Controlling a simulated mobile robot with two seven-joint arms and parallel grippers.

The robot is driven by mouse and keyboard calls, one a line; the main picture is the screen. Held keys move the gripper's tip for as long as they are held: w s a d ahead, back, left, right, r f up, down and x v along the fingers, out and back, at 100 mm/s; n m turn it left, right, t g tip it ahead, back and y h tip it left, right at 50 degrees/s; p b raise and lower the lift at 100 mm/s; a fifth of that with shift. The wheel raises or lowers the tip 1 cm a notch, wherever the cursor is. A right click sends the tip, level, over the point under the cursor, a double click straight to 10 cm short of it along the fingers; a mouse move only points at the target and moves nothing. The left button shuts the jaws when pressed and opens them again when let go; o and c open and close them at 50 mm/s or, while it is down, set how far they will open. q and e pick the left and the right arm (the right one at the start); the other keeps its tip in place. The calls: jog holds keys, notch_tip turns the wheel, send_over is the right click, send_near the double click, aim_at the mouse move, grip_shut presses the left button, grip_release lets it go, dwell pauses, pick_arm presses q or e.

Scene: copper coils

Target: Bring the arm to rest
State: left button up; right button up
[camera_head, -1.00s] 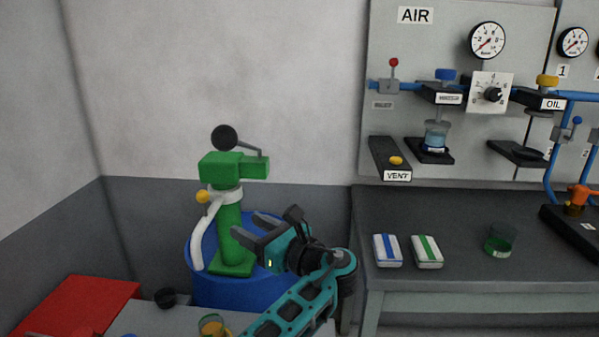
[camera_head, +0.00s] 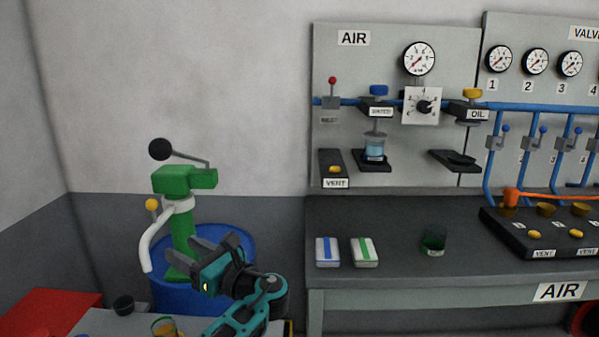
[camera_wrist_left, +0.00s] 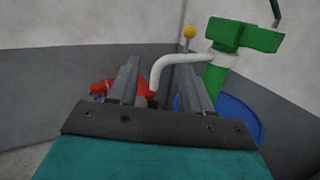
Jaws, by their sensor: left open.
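My left gripper (camera_head: 196,253) is teal with dark grey fingers. It is open and empty, in front of the green hand pump (camera_head: 182,225) on the blue drum (camera_head: 235,243). In the left wrist view my two fingers (camera_wrist_left: 160,92) stand apart, with the pump's white curved spout (camera_wrist_left: 172,64) showing beyond and between them. The green pump body (camera_wrist_left: 240,36) and the blue drum (camera_wrist_left: 238,118) are to the right of the fingers there. Whether the fingers touch the pump cannot be told, but a gap seems to show. My right gripper is not in view.
A grey bench (camera_head: 400,280) on the right carries a blue-striped pack (camera_head: 328,252), a green-striped pack (camera_head: 364,252) and a dark green glass (camera_head: 433,242). The air panel (camera_head: 345,75) stands behind it.

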pick_arm(q)
jog(key=s+a+r+n+g+y, duration=0.1)
jog(key=s+a+r+g+y, duration=0.1)
jog(key=a, duration=0.8)
jog(key=s+a+r+n+g+y, duration=0.1)
jog(key=s+a+r+g+y, duration=0.15)
jog(key=a, duration=0.75)
jog(key=s+a+r+n+g+y, duration=0.1)
jog(key=s+a+r+g+y, duration=0.15)
jog(key=a, duration=0.75)
notch_tip(320, 180, down, 20)
jog(key=d+m+t+h, duration=0.1)
jog(key=d+t+h, duration=0.1)
jog(key=t+h, duration=0.6)
jog(key=s+d+f+n+h, duration=0.2)
jog(key=s+d+f+h, duration=0.2)
jog(key=f, duration=0.2)
jog(key=s+d+f+n+h, duration=0.2)
jog(key=s+d+f+h, duration=0.2)
jog(key=f+h, duration=0.15)
jog(key=s+d+f+n+h, duration=0.2)
jog(key=s+d+n+h, duration=0.7)
jog(key=s+d, duration=0.4)
jog(key=d+r+n+p, duration=0.1)
jog(key=d+n, duration=0.5)
jog(key=d, duration=0.4)
jog(key=shift+s+d+r+n+t, duration=0.15)
jog(key=shift+s+d+n+t, duration=0.15)
jog(key=shift+s+d+n, duration=0.1)
